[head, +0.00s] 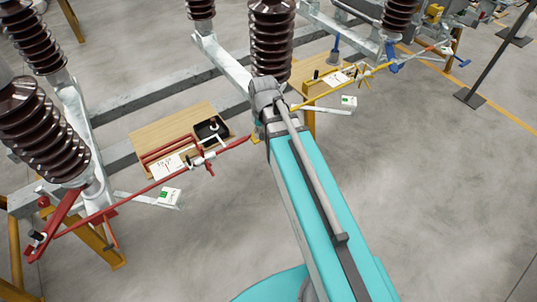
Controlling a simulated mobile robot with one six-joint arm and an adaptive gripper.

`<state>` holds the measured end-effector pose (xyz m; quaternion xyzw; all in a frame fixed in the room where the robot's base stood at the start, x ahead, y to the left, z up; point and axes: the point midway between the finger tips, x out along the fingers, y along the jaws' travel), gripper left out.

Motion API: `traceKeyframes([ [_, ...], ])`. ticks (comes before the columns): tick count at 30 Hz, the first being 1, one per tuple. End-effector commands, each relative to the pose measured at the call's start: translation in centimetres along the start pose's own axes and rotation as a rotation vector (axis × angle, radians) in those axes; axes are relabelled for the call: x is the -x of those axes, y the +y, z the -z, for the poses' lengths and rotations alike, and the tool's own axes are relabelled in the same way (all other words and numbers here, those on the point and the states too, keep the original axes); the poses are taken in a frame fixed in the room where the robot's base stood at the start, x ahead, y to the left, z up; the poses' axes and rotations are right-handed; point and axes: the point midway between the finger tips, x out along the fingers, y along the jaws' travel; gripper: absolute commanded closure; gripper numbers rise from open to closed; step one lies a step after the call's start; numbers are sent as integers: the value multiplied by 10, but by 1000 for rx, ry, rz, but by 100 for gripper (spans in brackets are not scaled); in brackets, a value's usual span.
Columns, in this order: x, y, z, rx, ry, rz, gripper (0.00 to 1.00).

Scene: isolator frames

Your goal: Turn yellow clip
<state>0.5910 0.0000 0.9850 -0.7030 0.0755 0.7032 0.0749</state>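A yellow rod (325,97) runs from beside my arm up to the right, towards a blue clamp. A small yellow clip-like piece (366,76) sits on this rod, near the wooden table at the top middle. Its exact shape and turn angle are too small to tell. My teal arm fills the lower middle and rises to a grey joint. My gripper does not show; the rod's near end is beside that joint.
A red rod (120,204) with a white and red clamp (203,161) crosses in front of a left wooden table (150,131). Brown ribbed insulators (270,45) stand on grey metal frames behind. A black post (490,50) stands at right. The lower-right floor is clear.

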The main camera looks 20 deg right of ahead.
Motion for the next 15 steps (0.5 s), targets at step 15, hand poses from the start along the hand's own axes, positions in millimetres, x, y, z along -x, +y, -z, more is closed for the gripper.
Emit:
traceKeyframes([
  [15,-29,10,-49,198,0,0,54],
])
